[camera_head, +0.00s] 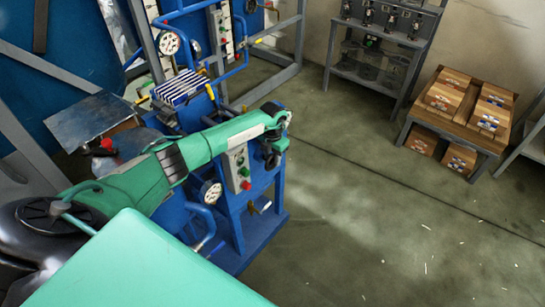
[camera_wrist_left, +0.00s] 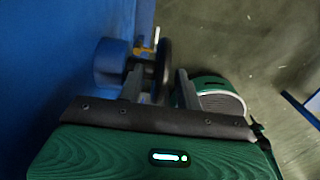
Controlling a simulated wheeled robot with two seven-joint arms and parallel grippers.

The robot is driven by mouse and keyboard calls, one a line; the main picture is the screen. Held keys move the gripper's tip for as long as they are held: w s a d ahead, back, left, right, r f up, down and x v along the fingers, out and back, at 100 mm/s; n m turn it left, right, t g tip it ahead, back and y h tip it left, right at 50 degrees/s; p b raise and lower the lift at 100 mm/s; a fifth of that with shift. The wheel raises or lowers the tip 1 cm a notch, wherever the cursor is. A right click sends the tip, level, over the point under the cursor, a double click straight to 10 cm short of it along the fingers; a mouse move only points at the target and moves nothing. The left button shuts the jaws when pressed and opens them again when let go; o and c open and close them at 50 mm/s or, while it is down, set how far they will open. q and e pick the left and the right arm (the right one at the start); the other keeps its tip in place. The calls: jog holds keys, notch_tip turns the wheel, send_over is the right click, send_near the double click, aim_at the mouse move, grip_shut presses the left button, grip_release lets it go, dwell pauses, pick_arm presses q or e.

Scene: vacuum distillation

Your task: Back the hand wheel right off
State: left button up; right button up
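The black hand wheel (camera_head: 272,156) is on the right side of the blue rig, beside the grey switch box. In the left wrist view the hand wheel (camera_wrist_left: 163,66) shows nearly edge-on, in front of a blue round body (camera_wrist_left: 111,63). My left gripper (camera_head: 274,136) is directly above the wheel in the head view, and its fingers are partly hidden there. In the left wrist view my left gripper (camera_wrist_left: 160,74) has its two fingers apart, one on each side of the wheel. A gap shows beside the right finger; contact at the left finger cannot be told. My right gripper is not in view.
The switch box (camera_head: 237,168) and a pressure gauge (camera_head: 211,192) sit close left of the wheel. A small valve handle (camera_head: 261,207) is below. A wooden table (camera_head: 467,115) with boxes and a grey rack (camera_head: 375,65) stand farther off. Floor to the right is clear.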

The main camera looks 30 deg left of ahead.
pick_arm(q)
jog(key=shift+f, duration=0.35)
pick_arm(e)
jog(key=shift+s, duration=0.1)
pick_arm(q)
grip_shut()
jog(key=shift+s+a+t, duration=0.15)
jog(key=shift+s+t, duration=0.05)
jog(key=shift+t, duration=1)
grip_release()
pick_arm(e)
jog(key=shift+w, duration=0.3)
pick_arm(q)
jog(key=shift+s, duration=0.1)
